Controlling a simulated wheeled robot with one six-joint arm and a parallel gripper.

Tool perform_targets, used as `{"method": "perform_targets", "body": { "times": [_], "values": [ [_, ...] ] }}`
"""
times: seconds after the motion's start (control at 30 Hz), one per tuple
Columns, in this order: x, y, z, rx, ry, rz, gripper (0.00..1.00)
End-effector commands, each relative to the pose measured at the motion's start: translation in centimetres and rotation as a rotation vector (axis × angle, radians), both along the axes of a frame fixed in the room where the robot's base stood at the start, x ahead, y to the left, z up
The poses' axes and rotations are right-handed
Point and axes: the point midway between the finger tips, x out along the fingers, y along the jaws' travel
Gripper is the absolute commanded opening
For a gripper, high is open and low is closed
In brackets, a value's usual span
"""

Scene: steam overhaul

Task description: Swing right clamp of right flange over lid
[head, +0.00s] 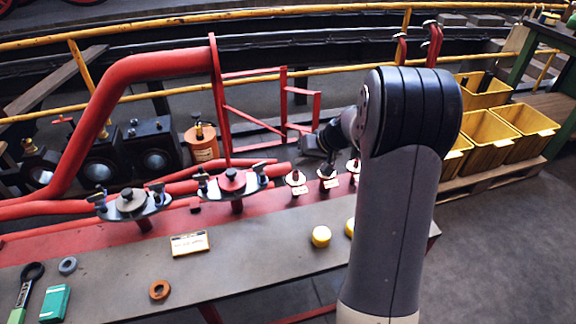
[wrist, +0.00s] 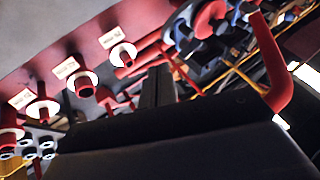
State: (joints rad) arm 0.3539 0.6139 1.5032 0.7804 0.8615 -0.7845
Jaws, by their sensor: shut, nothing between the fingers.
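I cannot tell whether the right clamp's arm lies over the lid. My gripper (head: 312,145) is to the right of the flange, above the bench and apart from the clamp, partly hidden by my arm. In the wrist view, its dark fingers (wrist: 158,86) are together and empty.
The left flange (head: 132,203) has a grey lid and two clamps. Several white-based fittings (head: 327,180) with tags stand right of the right flange. A red pipe (head: 145,68) rises behind.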

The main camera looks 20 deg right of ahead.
Motion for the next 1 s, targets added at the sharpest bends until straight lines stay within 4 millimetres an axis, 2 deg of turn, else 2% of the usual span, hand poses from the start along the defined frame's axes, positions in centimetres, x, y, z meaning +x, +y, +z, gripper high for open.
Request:
{"method": "perform_targets", "body": {
  "times": [0.43,0.6,0.7,1.0],
  "values": [
    [4.0,3.8,-7.4,0.002,0.003,0.003,0.00],
    [4.4,6.3,-7.2,0.000,0.000,0.003,0.00],
    [4.5,7.1,-7.2,0.000,0.000,0.002,0.00],
    [4.6,7.7,-7.3,0.000,0.000,-0.001,0.00]
  ]
}}
